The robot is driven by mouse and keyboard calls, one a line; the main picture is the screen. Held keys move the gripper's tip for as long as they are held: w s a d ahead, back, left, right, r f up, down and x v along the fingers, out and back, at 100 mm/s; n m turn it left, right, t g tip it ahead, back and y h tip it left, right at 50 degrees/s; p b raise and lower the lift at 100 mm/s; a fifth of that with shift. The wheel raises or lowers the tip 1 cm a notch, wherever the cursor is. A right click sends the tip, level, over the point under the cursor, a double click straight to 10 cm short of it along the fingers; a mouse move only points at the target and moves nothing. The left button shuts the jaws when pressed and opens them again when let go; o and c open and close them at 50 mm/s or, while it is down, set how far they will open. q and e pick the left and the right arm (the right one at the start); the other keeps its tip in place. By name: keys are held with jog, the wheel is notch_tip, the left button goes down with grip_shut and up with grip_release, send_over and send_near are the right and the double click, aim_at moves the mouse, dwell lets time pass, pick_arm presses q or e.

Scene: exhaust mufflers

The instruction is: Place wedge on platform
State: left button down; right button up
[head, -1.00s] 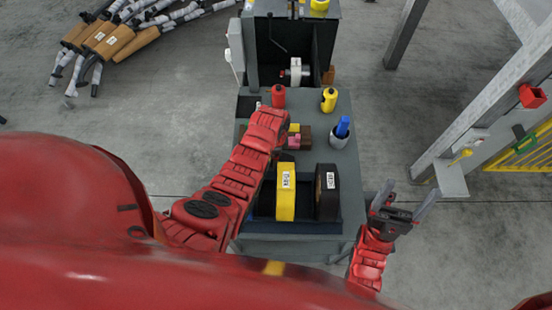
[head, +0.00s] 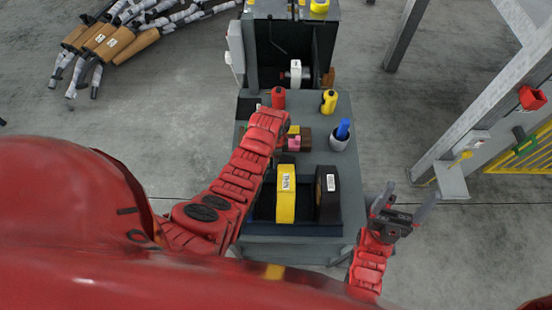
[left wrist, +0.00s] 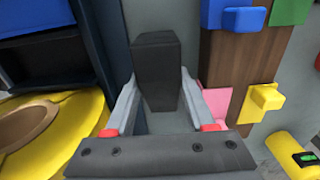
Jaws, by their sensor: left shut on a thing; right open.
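In the left wrist view my left gripper (left wrist: 158,92) is shut on a dark grey tapered block, likely the wedge (left wrist: 156,62). It is held upright between the two fingers. In the head view my left arm hides this gripper and the wedge. Beside the wedge is a brown wooden block (left wrist: 228,75) with blue, green, yellow and pink pieces; part of it shows in the head view (head: 305,138). They stand on the grey bench top (head: 312,110). I cannot tell which surface is the platform. My right gripper (head: 404,205) is open and empty, right of the bench.
A yellow roll (head: 286,195) and a black roll (head: 327,195) stand in a dark tray at the bench front. A red bottle (head: 278,98), a yellow bottle (head: 329,102) and a cup with a blue item (head: 339,140) stand on the bench. A metal frame (head: 475,125) stands right.

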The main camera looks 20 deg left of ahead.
pick_arm(q)
jog(key=shift+r+b, duration=0.35)
jog(key=shift+r, duration=0.3)
notch_tip(320, 180, up, 5)
jog(key=shift+w+r+b, duration=0.1)
jog(key=shift+r+b, duration=0.1)
jog(key=shift+b, duration=0.95)
jog(key=shift+r+p, duration=0.7)
jog(key=shift+r, duration=0.2)
jog(key=shift+r+p, duration=0.35)
jog(key=shift+r, duration=0.2)
jog(key=shift+w+a+r, duration=0.15)
jog(key=shift+w+a, duration=0.1)
jog(key=shift+w, duration=0.15)
jog(key=w+a+r+n+b, duration=0.25)
jog(key=w+r+n, duration=0.25)
jog(key=r, duration=0.3)
jog(key=w+a+r+n+b, duration=0.1)
jog(key=w+r+n+b, duration=0.2)
jog(key=w+r+n, duration=0.3)
jog(key=s+d+r+n+b, duration=0.2)
jog(key=d+r+n, duration=0.1)
jog(key=r, duration=0.3)
jog(key=shift+d+n, duration=0.15)
jog(key=shift+n, duration=0.25)
